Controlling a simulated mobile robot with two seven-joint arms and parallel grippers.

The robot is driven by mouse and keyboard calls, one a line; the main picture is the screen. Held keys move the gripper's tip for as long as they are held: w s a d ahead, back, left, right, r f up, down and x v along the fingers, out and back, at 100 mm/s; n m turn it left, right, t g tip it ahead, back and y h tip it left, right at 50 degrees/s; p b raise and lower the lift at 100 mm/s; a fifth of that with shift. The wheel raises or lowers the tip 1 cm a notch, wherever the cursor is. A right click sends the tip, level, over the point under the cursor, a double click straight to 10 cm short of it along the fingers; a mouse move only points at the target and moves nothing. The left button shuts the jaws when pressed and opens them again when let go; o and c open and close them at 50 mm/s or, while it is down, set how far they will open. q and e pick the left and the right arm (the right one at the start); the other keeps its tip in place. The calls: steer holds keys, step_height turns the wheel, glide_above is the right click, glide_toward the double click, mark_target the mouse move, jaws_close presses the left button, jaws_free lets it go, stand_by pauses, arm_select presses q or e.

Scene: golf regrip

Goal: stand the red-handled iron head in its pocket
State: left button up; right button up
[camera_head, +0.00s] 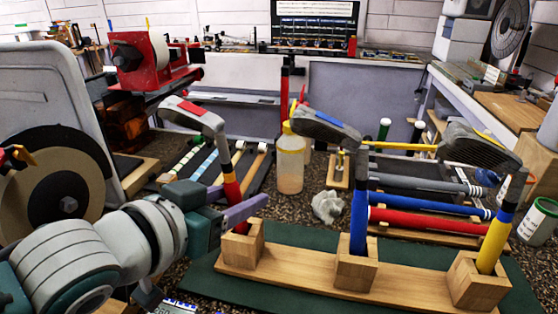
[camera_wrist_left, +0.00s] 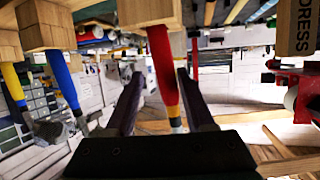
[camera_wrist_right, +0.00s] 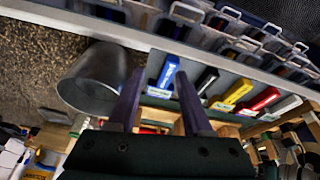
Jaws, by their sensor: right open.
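The red-handled iron head (camera_head: 190,115) stands in the left pocket (camera_head: 244,246) of the wooden rack, leaning slightly, its red handle (camera_head: 231,188) going down into the block. My left gripper (camera_head: 228,200) has its fingers apart on either side of this handle. In the left wrist view the red handle (camera_wrist_left: 162,68) lies between the spread fingers (camera_wrist_left: 162,76), with a gap showing on the left; the wooden pocket block (camera_wrist_left: 148,11) is at the top. My right gripper (camera_wrist_right: 159,82) is open and empty, and is outside the head view.
A blue-handled iron (camera_head: 359,215) and a yellow-handled iron (camera_head: 493,240) stand in the middle and right pockets. A glue bottle (camera_head: 290,158) stands behind. A grinding disc (camera_head: 50,190) is at left. In the right wrist view are a grey bucket (camera_wrist_right: 95,78) and several coloured boxes (camera_wrist_right: 238,92).

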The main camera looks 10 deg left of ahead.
arm_select(q)
steer(key=shift+o, duration=0.3)
steer(key=shift+f, duration=0.1)
steer(key=shift+s, duration=0.1)
steer(key=shift+s+a, duration=0.1)
steer(key=shift+s, duration=0.15)
steer(key=v, duration=0.9)
steer(key=shift+r+p, duration=0.3)
steer(key=shift+p, duration=0.1)
steer(key=shift+s, duration=0.1)
steer(key=p+v, duration=0.6)
steer(key=v, duration=0.3)
stand_by(0.5)
stand_by(0.5)
